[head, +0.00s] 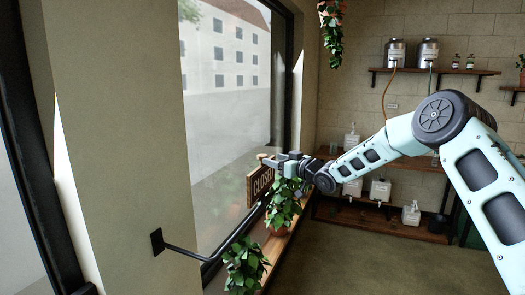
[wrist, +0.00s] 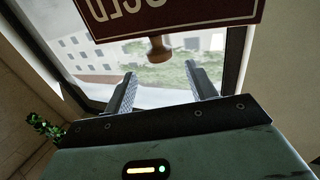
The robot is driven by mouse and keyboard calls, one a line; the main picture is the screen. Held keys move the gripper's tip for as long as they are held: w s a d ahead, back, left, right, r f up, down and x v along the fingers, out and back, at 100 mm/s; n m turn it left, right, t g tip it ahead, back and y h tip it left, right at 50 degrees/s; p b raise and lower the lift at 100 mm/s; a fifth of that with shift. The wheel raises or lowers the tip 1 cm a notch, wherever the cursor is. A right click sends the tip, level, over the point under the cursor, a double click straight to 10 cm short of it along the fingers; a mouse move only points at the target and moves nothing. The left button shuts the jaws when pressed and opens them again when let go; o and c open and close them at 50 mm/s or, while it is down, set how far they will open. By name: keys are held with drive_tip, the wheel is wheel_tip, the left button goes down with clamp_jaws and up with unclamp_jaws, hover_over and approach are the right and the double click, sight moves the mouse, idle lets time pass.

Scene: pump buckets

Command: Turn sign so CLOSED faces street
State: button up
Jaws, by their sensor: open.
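The brown sign (head: 261,184) with a pale border hangs by the shop window and shows its CLOSED lettering toward the room side, partly cut off by my gripper. In the wrist view the sign (wrist: 185,14) fills the top edge, its pale letters upside down and cropped. A wooden knob (wrist: 159,50) sticks out from the sign's edge. My gripper (wrist: 161,72) is open, with its two fingers on either side of the knob's line and the knob just beyond the tips, apparently untouched. In the head view my gripper (head: 271,163) is at the sign's upper edge.
Potted plants (head: 244,266) and (head: 283,205) stand on the window sill below the sign. A dark metal bracket arm (head: 184,250) runs from the wall toward the sign. Shelves (head: 435,71) with dispensers line the back wall. The floor (head: 370,262) at the right is clear.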

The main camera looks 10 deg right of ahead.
sight(263, 155)
drive_tip(key=p+x, duration=0.2)
drive_tip(key=x, duration=0.5)
drive_tip(key=shift+w+p, duration=0.1)
drive_tip(key=shift+p, duration=0.25)
clamp_jaws()
